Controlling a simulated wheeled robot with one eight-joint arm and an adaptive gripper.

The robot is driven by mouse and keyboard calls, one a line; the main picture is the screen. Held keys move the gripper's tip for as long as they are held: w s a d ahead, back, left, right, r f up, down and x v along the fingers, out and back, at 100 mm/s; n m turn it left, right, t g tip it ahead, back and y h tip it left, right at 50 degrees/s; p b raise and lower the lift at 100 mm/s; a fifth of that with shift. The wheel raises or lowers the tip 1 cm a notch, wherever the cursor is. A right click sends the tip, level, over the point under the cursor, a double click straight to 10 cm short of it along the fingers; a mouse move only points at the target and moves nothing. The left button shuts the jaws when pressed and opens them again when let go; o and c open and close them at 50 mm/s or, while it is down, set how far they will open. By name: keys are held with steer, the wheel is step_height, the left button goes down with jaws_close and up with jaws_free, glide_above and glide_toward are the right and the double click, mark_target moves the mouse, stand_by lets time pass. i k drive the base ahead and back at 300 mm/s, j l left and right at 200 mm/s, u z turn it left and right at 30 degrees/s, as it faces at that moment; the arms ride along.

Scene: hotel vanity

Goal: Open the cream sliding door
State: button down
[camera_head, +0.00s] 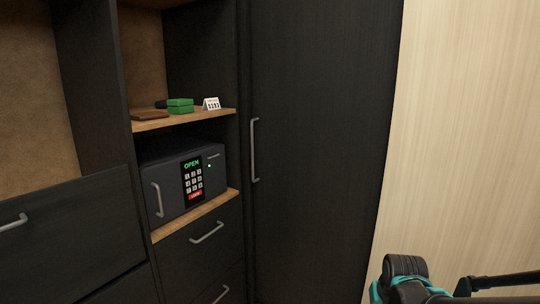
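A tall cream panel (462,140) with fine vertical wood grain fills the right side of the head view. Black and teal parts of my gripper (440,287) show at the bottom right, in front of the cream panel's lower part. The frame cuts them off, so I cannot tell how the fingers stand or whether they touch the panel.
The dark wardrobe door (315,150) has a vertical metal handle (254,150). Left of it, a shelf (200,117) holds green boxes (180,106), a brown wallet-like item (149,116) and a small white sign (211,104). A safe (165,185) reading OPEN stands below, above drawers (205,250).

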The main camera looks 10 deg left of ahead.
mark_target(461, 190)
steer(key=u, duration=0.25)
steer(key=z, duration=1.3)
